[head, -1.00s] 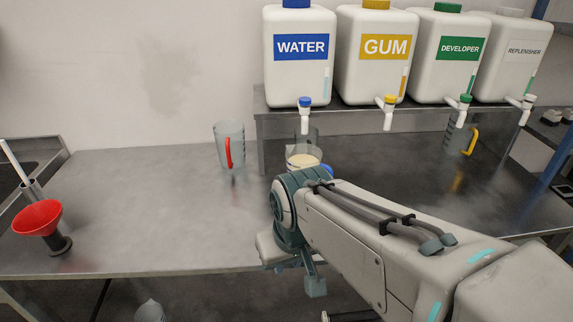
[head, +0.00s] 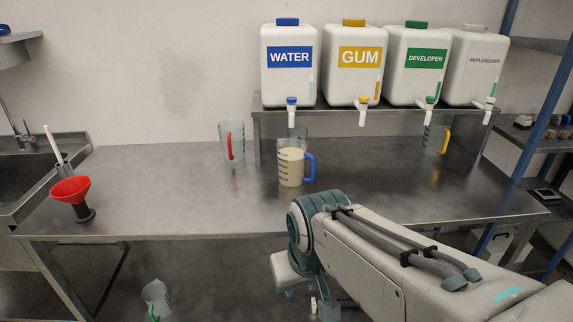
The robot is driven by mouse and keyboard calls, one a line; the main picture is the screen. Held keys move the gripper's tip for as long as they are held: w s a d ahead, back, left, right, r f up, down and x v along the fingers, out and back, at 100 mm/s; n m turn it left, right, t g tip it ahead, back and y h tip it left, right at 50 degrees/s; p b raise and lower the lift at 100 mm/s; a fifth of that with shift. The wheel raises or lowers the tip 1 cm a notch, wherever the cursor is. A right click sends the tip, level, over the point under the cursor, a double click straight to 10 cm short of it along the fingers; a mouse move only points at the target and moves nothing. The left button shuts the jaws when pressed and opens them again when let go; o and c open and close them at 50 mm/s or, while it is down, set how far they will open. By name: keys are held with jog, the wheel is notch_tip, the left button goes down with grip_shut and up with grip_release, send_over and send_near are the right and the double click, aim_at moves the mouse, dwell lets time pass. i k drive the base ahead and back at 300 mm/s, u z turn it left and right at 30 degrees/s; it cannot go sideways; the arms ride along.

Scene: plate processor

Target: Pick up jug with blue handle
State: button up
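The jug with the blue handle (head: 290,167) stands upright on the steel table, in front of the shelf and below the water tap. It holds a cream-coloured liquid, and its blue handle (head: 309,166) points right. My gripper (head: 322,306) is low at the front of the table, below and apart from the jug. My arm hides most of it, so its fingers cannot be made out.
A red-handled jug (head: 236,140) stands left of the blue one; a yellow-handled jug (head: 429,139) is under the shelf (head: 330,125). A green-handled jug (head: 156,297) is low at left. A red funnel (head: 71,190) stands at the table's left. The middle of the table (head: 180,190) is clear.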

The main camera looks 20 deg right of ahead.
aim_at(292, 154)
jog(key=z, duration=0.5)
jog(key=i, duration=1)
